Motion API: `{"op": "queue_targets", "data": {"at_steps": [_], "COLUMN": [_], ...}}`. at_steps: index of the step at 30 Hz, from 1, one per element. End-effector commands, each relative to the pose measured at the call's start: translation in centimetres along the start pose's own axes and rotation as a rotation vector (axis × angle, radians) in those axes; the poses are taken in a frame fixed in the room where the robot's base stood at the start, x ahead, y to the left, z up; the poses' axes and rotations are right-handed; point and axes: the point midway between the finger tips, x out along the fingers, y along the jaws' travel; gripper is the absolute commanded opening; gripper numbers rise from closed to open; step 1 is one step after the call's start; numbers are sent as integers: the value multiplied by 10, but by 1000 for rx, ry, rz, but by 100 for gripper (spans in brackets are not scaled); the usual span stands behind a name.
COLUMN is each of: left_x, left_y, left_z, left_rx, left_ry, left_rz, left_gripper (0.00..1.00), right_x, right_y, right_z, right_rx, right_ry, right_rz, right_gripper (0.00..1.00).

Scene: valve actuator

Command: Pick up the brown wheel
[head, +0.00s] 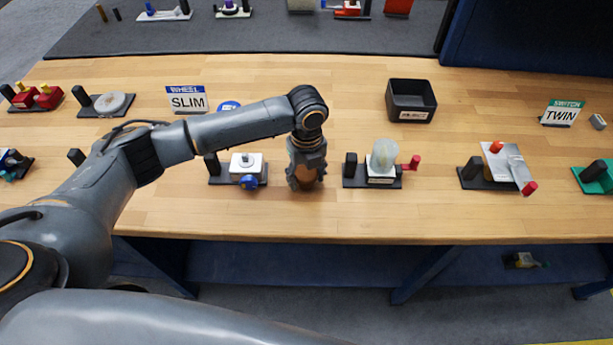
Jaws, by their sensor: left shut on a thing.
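The brown wheel (305,178) is between the fingers of my left gripper (305,182), near the front middle of the wooden table (210,222). The gripper points down and is shut on the wheel. The fingers and wrist hide much of the wheel, and I cannot tell whether it touches the table. My right gripper is not in view.
A white valve with a blue knob (249,182) stands close left of the gripper. A valve with a red handle (413,162) stands to its right. Behind are a black bin (411,100), a SLIM sign (187,102) and a TWIN sign (560,115). The table's middle back is clear.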

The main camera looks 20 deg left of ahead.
Motion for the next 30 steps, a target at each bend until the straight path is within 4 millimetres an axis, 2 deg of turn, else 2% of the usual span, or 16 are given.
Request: {"op": "queue_targets", "data": {"at_steps": [6, 15, 22, 30], "left_x": [-26, -88, -110, -124], "left_y": [-1, 33, 61, 78], "left_z": [0, -48, -89, -112], "left_rx": [2, 6, 5, 0], "left_ry": [-3, -4, -2, -1], "left_rz": [-5, -4, -4, -2], "left_gripper": [21, 21, 21, 21], "right_x": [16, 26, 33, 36], "right_y": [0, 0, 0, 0], "right_z": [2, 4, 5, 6], "right_rx": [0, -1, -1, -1], "right_ry": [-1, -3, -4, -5], "right_rz": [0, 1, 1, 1], "right_gripper": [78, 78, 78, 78]}}
